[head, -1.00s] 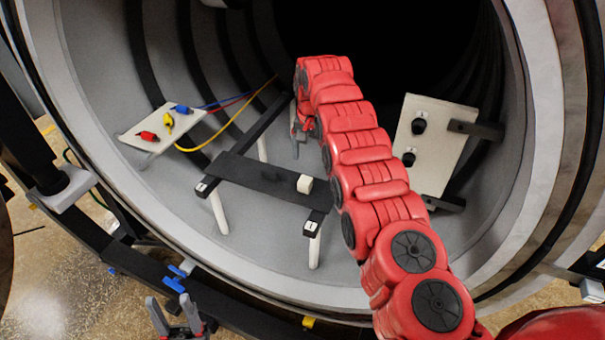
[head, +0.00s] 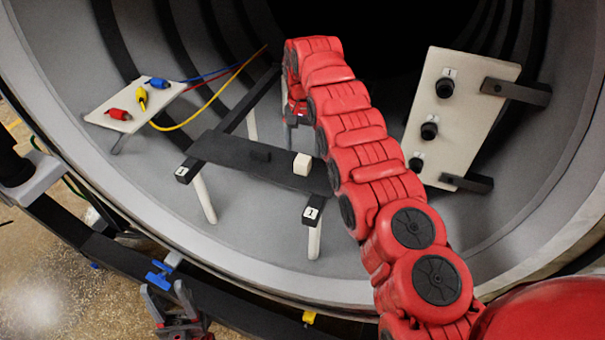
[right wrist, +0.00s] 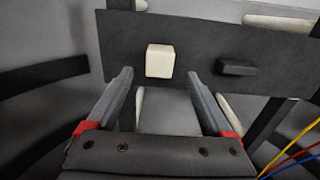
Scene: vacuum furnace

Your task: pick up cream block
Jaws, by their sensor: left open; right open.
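The cream block (head: 302,164) sits on the dark shelf plate (head: 225,150) inside the furnace. In the right wrist view the cream block (right wrist: 160,61) lies just beyond the tips of my open right gripper (right wrist: 160,76), lined up with the gap between the fingers and not gripped. In the head view my right gripper (head: 294,115) is behind the shelf, its fingers mostly hidden by my red arm. My left gripper (head: 168,300) is open and empty at the bottom, outside the furnace rim.
A small black block (head: 260,155) lies on the plate left of the cream block. A panel with black knobs (head: 437,123) stands at the right. A white board (head: 135,105) with coloured plugs and cables is at the left. White legs hold up the shelf frame.

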